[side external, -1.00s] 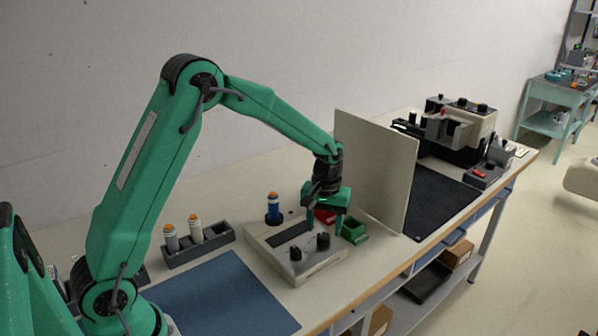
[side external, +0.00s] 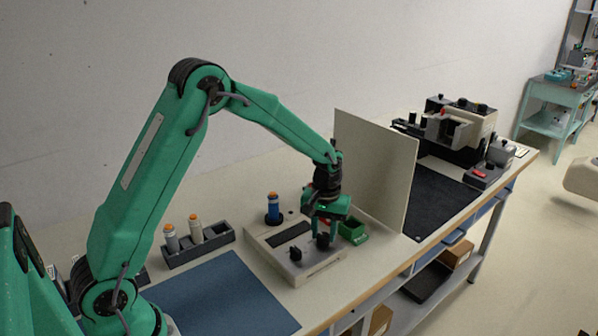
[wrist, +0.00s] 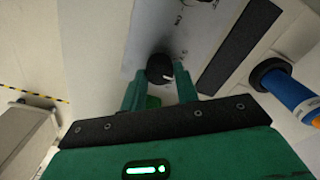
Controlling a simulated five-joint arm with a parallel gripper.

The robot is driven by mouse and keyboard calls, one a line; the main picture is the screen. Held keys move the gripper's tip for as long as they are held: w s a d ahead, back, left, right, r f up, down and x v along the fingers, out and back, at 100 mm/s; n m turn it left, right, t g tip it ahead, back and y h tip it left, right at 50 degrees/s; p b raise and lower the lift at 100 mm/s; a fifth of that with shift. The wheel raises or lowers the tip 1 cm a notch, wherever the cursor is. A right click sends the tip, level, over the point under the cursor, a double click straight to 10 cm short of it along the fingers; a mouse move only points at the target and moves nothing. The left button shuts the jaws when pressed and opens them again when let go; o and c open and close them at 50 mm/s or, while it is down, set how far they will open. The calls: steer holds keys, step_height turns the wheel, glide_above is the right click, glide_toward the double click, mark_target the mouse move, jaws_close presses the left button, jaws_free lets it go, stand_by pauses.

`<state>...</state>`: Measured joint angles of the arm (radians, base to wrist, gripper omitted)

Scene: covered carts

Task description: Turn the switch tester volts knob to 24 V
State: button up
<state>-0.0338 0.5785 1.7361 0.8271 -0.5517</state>
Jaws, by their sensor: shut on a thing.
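The switch tester (side external: 268,247) is a pale box with a dark strip and two black knobs on top. My gripper (side external: 323,240) points down over its right end, shut on the right-hand black knob (side external: 322,241). In the wrist view this knob (wrist: 160,68) sits between the green fingertips and has a white pointer line. The other black knob (side external: 295,253) stands free to the left. The panel lettering is too small or cut off, so I cannot read the volts setting or which knob is which.
A blue mat (side external: 222,292) lies clear in front.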

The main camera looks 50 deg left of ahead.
mark_target(324, 235)
steer(key=shift+m, duration=0.4)
steer(key=m, duration=0.4)
steer(key=shift+d+m, duration=0.1)
steer(key=shift+m, duration=2.1)
steer(key=o, duration=1)
steer(key=shift+r, duration=0.15)
step_height(324, 235, up, 7)
steer(key=shift+r, duration=0.3)
